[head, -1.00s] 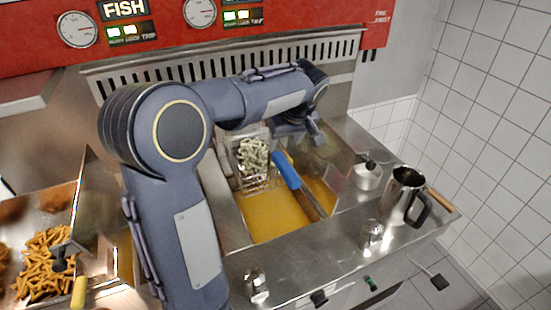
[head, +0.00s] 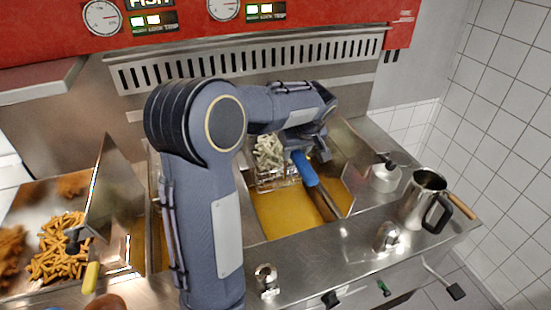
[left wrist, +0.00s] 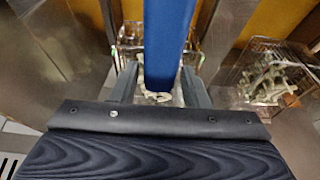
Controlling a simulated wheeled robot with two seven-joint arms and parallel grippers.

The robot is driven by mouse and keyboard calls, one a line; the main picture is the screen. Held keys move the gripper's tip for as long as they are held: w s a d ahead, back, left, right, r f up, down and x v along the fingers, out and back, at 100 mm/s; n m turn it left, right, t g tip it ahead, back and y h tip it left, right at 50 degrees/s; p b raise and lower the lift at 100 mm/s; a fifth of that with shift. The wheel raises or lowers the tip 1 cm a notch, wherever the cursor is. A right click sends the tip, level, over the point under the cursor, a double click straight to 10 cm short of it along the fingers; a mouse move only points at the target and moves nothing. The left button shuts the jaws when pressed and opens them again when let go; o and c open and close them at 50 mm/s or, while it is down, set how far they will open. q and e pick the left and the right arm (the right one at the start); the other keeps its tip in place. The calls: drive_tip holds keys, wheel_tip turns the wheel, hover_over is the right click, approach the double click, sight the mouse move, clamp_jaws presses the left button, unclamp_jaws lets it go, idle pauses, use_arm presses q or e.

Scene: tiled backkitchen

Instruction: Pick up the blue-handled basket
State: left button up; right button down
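The blue handle (head: 305,168) slants above the fryer in the head view, with its upper end beside my left gripper (head: 316,150). In the left wrist view the blue handle (left wrist: 168,45) passes between the two fingers of my left gripper (left wrist: 160,88). The fingers stand apart, with a gap on the left; I cannot tell whether the right finger touches. A wire basket (left wrist: 130,40) with pale fries shows beneath the handle there. Its body is mostly hidden by the handle and gripper. My right gripper is not in view.
Another wire basket (head: 275,180) with pale fries stands beside it over yellow oil (head: 285,215); it also shows in the left wrist view (left wrist: 268,80). A steel jug (head: 425,195), a white-topped container (head: 385,175) and a shaker (head: 387,237) stand at right. Cooked fries (head: 62,245) lie left.

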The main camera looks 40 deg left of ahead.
use_arm(q)
clamp_jaws()
drive_tip(key=shift+w+r, duration=0.1)
drive_tip(key=shift+r, duration=0.05)
